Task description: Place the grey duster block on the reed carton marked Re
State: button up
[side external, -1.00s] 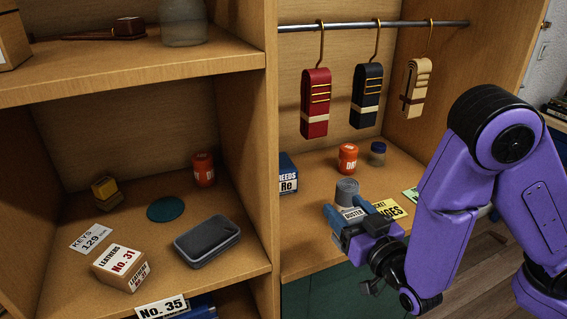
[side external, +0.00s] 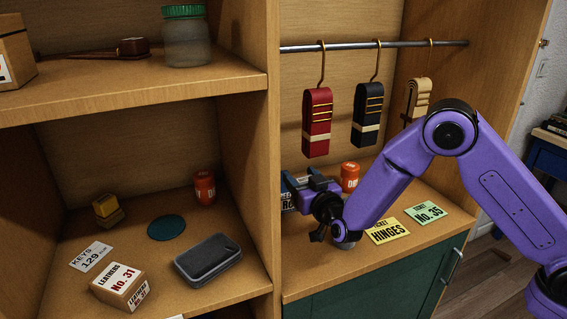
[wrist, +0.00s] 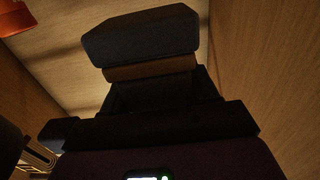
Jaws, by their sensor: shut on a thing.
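The grey duster block (wrist: 140,38) shows as a dark slab with a brown band under it, held in my gripper in the wrist view. In the side view my gripper (side external: 305,184) is shut on it, in the right-hand bay near the divider. The block is mostly hidden there by the fingers. The reed carton (side external: 289,207) is behind and below my gripper, by the divider; only part of its white label shows. I cannot tell whether the block touches the carton.
An orange container (side external: 350,177) stands just right of my gripper. HINGES (side external: 388,231) and No. 35 (side external: 427,212) cards lie to the right. Red (side external: 317,122) and black (side external: 367,114) hanging pieces are above.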

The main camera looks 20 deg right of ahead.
jog(key=w, duration=0.8)
jog(key=shift+w, duration=0.3)
jog(key=w, duration=0.3)
jog(key=shift+f, duration=0.75)
jog(key=shift+s, duration=0.1)
jog(key=o, duration=1.1)
jog(key=shift+f, duration=0.1)
